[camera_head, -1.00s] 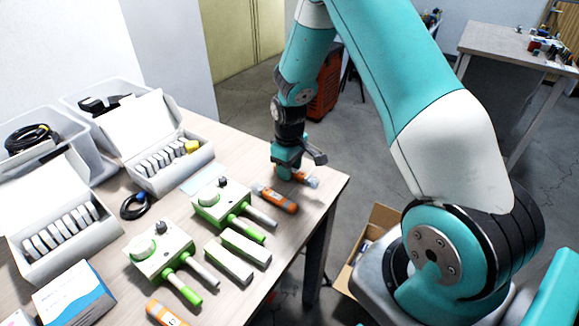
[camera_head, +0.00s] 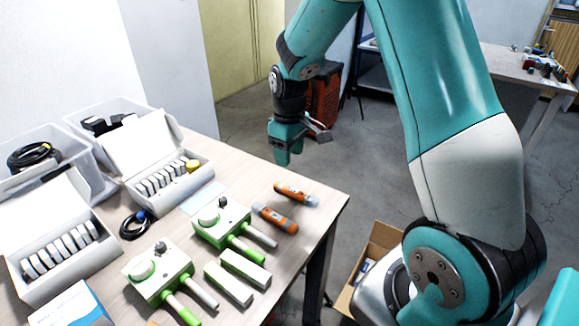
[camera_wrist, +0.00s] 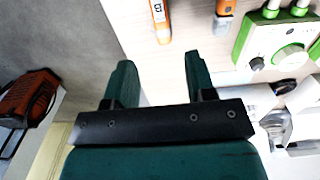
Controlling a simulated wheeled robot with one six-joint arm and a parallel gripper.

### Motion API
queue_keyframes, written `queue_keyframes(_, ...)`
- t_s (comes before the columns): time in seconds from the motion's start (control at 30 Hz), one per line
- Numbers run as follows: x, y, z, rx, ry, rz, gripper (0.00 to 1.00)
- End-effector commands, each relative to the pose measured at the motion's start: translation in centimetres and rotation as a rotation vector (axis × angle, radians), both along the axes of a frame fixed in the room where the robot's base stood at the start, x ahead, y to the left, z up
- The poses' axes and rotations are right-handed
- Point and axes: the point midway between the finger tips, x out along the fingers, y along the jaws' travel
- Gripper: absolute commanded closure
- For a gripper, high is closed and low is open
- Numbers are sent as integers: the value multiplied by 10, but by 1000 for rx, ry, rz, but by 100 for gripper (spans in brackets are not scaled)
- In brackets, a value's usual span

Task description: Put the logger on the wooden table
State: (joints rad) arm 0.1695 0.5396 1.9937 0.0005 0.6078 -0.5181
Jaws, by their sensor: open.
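Two orange stick-shaped devices with pale ends lie on the wooden table (camera_head: 235,160) near its far right corner. I cannot tell for certain which thing is the logger. The far orange device (camera_head: 296,194) and the near orange device (camera_head: 274,217) lie apart, each flat on the top. Both also show at the top of the wrist view, one (camera_wrist: 160,18) ahead of my fingers and one (camera_wrist: 226,8) to the right. My gripper (camera_head: 285,158) is open and empty, above the table's far edge. Its two green fingers are apart in the wrist view (camera_wrist: 160,72).
Two white-green knob boxes (camera_head: 222,222) (camera_head: 160,268) with probes and two white-green bars (camera_head: 229,283) stand nearby. Open white cases (camera_head: 168,185) and clear bins (camera_head: 62,145) fill the left. A cardboard box (camera_head: 380,245) stands on the floor beyond the right edge.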

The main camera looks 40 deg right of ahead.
Motion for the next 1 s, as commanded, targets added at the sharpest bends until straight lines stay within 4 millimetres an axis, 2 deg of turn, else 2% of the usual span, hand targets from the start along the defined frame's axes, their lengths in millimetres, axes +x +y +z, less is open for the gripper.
queue_keyframes(0.07, 0, 2, 8, 2, -2, 2, 50)
queue_keyframes(0.13, -4, 13, 19, 13, -11, 10, 50)
queue_keyframes(0.17, -7, 22, 26, 23, -18, 18, 50)
queue_keyframes(0.27, -30, 66, 58, 77, -47, 56, 50)
queue_keyframes(0.37, -74, 120, 94, 154, -71, 108, 50)
queue_keyframes(0.4, -96, 140, 106, 186, -74, 130, 50)
queue_keyframes(0.53, -166, 187, 133, 277, -73, 198, 50)
queue_keyframes(0.6, -197, 201, 140, 313, -66, 226, 50)
queue_keyframes(0.73, -234, 214, 146, 353, -52, 259, 50)
queue_keyframes(0.83, -244, 216, 147, 363, -47, 267, 50)
queue_keyframes(1.0, -244, 216, 147, 364, -47, 266, 50)
